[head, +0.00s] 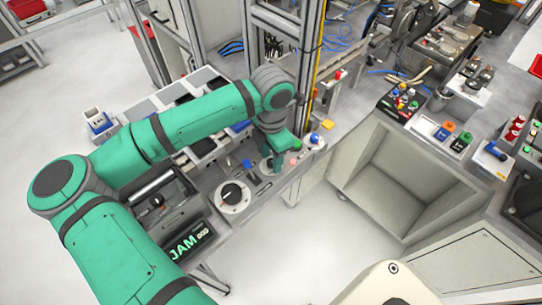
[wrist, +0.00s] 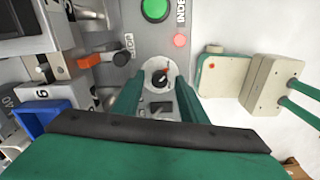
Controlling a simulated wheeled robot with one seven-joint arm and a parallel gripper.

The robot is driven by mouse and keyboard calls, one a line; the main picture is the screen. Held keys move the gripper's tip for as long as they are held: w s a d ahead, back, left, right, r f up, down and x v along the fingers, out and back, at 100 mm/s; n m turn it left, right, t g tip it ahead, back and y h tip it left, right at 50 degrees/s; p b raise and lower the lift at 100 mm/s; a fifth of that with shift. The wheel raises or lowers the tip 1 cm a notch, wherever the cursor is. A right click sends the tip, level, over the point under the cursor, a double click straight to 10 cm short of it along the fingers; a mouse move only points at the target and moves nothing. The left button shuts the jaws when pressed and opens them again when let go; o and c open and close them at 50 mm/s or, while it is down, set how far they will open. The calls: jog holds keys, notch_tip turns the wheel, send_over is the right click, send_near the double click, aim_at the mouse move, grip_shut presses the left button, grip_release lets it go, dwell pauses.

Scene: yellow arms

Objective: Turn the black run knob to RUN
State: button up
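A small black knob (wrist: 160,77) on a round pale plate sits on the grey panel in the wrist view. It has a small red mark; no RUN label is legible beside it. My gripper (wrist: 158,88) is open, with one green finger on each side of the knob. I cannot tell whether the fingers touch it. In the head view my gripper (head: 277,160) points down at the bench panel and largely hides the spot beneath it.
A green button (wrist: 154,9) and a pink button (wrist: 180,40) lie beyond the knob. A toggle switch (wrist: 160,107) sits on the near side. A large white dial (head: 233,196) and a JAM display (head: 188,243) stand left of my gripper.

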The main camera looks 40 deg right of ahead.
jog(key=shift+a, duration=0.1)
jog(key=shift+w, duration=0.1)
grip_shut()
jog(key=shift+m, duration=0.3)
jog(key=m, duration=0.3)
jog(key=shift+m, duration=0.3)
jog(key=m, duration=0.4)
jog(key=shift+m, duration=0.3)
jog(key=m, duration=0.4)
jog(key=shift+m, duration=2.5)
